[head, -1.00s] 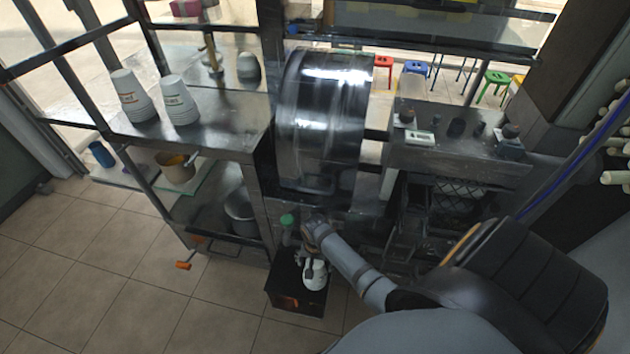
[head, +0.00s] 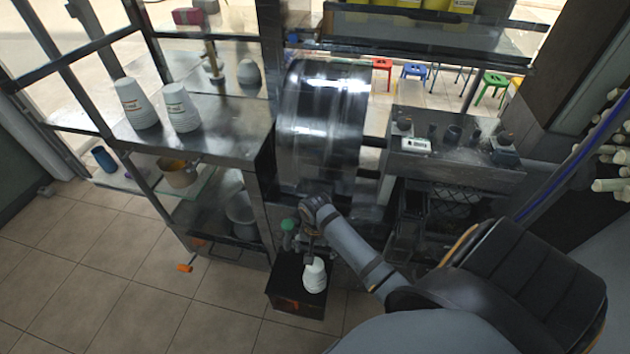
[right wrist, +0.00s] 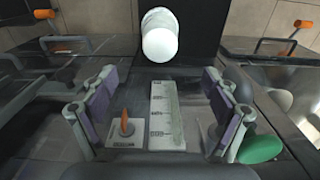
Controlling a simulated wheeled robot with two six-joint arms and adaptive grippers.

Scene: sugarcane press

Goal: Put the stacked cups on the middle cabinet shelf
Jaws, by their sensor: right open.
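A white stack of cups (head: 314,276) stands on a dark box (head: 285,295) at the lower middle of the head view. It also shows at the top of the right wrist view (right wrist: 160,36), beyond my fingertips. My right gripper (head: 308,254) is just behind and above these cups, apart from them. In the right wrist view its jaws (right wrist: 160,105) are wide apart with nothing between them. Two other stacks of white cups, one on the left (head: 135,104) and one on the right (head: 181,108), stand on the cabinet's metal shelf (head: 215,125). My left gripper is out of view.
A large shiny drum (head: 322,130) stands behind my right arm. A green knob (head: 288,225) is close beside the gripper. A lower glass shelf holds a pot (head: 178,173) and a blue cup (head: 104,159).

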